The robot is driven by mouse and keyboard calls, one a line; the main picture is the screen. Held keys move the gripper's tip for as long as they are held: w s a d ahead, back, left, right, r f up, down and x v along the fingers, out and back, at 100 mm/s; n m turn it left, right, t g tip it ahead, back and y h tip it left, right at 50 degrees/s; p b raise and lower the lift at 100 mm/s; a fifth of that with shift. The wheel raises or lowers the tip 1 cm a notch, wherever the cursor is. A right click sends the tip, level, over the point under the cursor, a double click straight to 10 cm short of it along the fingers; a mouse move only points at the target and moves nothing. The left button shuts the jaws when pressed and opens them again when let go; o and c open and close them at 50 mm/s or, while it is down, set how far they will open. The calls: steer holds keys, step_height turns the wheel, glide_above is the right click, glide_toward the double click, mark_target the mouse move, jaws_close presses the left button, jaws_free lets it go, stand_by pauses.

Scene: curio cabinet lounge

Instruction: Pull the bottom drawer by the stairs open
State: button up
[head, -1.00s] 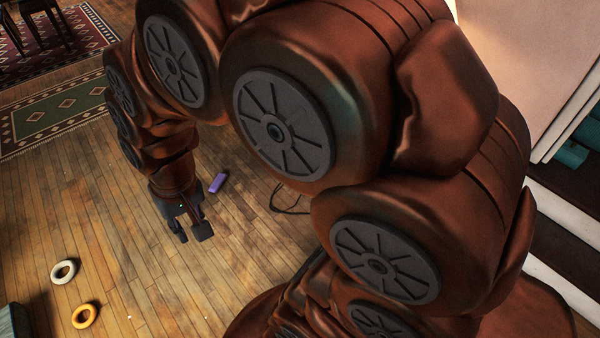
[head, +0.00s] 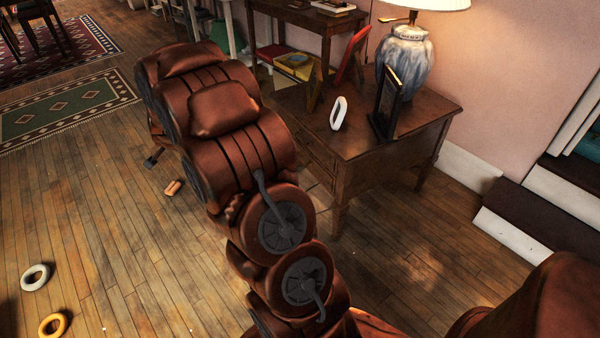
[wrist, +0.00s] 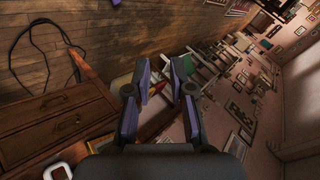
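A brown wooden side table with drawers (head: 400,130) stands beside the stairs (head: 565,190). Its drawer fronts (head: 314,152) face left and are partly hidden behind my arm; they look closed. My gripper (wrist: 160,78) is open and empty, apart from the drawers and pointing past the table. In the head view, only a bit of my gripper (head: 153,159) shows beyond my arm.
A blue-white lamp (head: 405,62), a dark frame (head: 386,105) and a white ring (head: 339,113) stand on the table. A small orange object (head: 173,187), a white ring (head: 35,277) and a yellow ring (head: 53,325) lie on the floor. Floor at left is mostly clear.

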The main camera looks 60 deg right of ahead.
steer(key=w+d+f+m+h+b, duration=0.2)
steer(key=d+f+m+h+b, duration=0.35)
steer(key=d+f, duration=0.75)
steer(key=m+g+h+b, duration=0.7)
steer(key=m+h+b, duration=0.35)
steer(key=b, duration=0.45)
glide_toward(300, 162)
steer(key=f+x, duration=0.1)
steer(key=x, duration=0.2)
steer(key=shift+m, duration=0.4)
steer(key=b+x, duration=0.3)
steer(key=x, duration=0.4)
steer(key=shift+w+d+r, duration=0.1)
steer(key=shift+d+r, duration=0.15)
jaws_close()
